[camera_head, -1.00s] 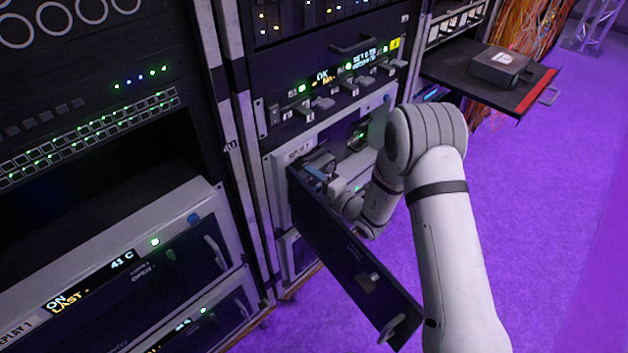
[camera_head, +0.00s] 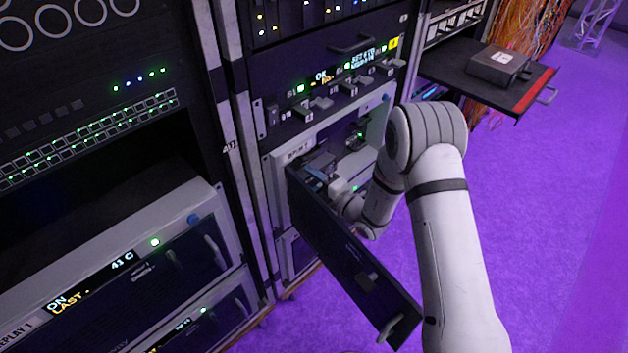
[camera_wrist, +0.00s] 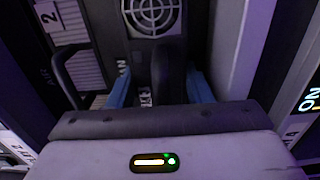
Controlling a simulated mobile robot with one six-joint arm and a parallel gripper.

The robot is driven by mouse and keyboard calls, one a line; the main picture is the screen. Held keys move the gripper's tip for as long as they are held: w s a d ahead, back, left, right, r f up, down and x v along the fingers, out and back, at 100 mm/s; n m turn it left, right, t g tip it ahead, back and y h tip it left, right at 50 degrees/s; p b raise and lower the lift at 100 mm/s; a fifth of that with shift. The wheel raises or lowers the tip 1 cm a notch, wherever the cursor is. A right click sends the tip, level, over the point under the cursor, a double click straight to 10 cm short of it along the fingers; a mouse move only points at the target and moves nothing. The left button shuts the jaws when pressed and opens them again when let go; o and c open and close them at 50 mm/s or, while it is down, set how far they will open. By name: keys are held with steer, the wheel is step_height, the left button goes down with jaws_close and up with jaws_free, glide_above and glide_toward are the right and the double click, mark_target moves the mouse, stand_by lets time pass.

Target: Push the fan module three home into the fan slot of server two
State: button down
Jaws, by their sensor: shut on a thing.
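The open server (camera_head: 280,190) stands low in the middle rack in the head view, with its dark front door (camera_head: 350,265) swung out towards me. My gripper (camera_wrist: 160,88) reaches into the opening from the right. In the wrist view its two blue fingers are shut on a dark upright grip of the fan module (camera_wrist: 165,72). A round fan grille (camera_wrist: 152,14) shows just beyond the grip; I cannot tell if it belongs to the held module. The slot's inside and the module's depth in it are hidden by my gripper and the door.
A black handle (camera_wrist: 75,75) stands left of my gripper in the wrist view, and a pale wall (camera_wrist: 228,45) runs close on its right. A shelf (camera_head: 450,65) with a grey box (camera_head: 498,65) juts out at the upper right. The purple floor at right is clear.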

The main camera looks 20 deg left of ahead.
steer(key=shift+w+a+r, duration=0.1)
steer(key=shift+a, duration=0.15)
steer(key=c, duration=0.6)
jaws_free()
steer(key=shift+w+a, duration=0.1)
steer(key=shift+c, duration=0.2)
steer(key=p+v, duration=0.2)
steer(key=v, duration=0.6)
steer(key=shift+f, duration=0.3)
